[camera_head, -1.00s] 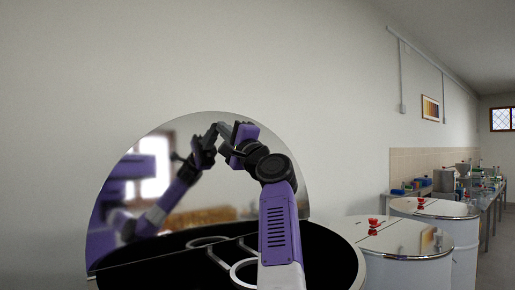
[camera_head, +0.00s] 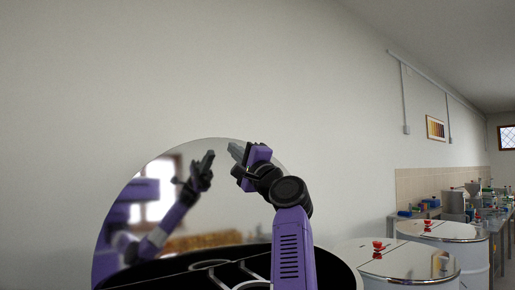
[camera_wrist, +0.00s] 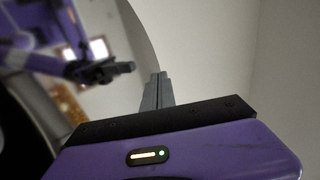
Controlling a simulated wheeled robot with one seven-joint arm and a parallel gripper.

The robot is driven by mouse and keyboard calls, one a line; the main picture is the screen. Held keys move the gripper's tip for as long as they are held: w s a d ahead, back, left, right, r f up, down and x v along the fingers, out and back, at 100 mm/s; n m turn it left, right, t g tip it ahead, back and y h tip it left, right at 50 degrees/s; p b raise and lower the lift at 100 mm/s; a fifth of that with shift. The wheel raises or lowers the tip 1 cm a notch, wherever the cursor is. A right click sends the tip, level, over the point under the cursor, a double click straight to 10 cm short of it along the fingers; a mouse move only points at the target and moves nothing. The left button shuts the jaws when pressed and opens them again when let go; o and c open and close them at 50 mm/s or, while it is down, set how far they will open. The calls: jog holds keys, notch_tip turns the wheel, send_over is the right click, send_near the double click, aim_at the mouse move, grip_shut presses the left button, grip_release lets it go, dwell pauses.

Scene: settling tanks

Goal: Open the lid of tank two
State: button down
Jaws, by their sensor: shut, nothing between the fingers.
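The nearest tank (camera_head: 330,268) has its mirror-like half lid (camera_head: 150,215) standing up steeply, with the dark opening in front of it. No number shows, so I cannot tell from the picture which tank is tank two. My gripper (camera_head: 236,151) is shut and empty in front of the lid's upper right edge. A gap shows between the fingertips and their reflection, so they look apart from the lid. In the wrist view the closed fingers (camera_wrist: 158,92) point up near the curved lid edge, with my arm reflected in the lid (camera_wrist: 125,45).
Two more tanks, a nearer one (camera_head: 400,268) and a farther one (camera_head: 445,232), stand to the right with shut lids and red knobs. A bench with equipment (camera_head: 455,205) lies beyond. A bare wall rises behind the open lid.

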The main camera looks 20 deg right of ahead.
jog(key=s+d+b, duration=0.2)
jog(key=s+b, duration=0.1)
jog(key=s, duration=0.5)
jog(key=shift+d+r, duration=0.15)
jog(key=shift+d, duration=0.15)
jog(key=shift+s, duration=0.1)
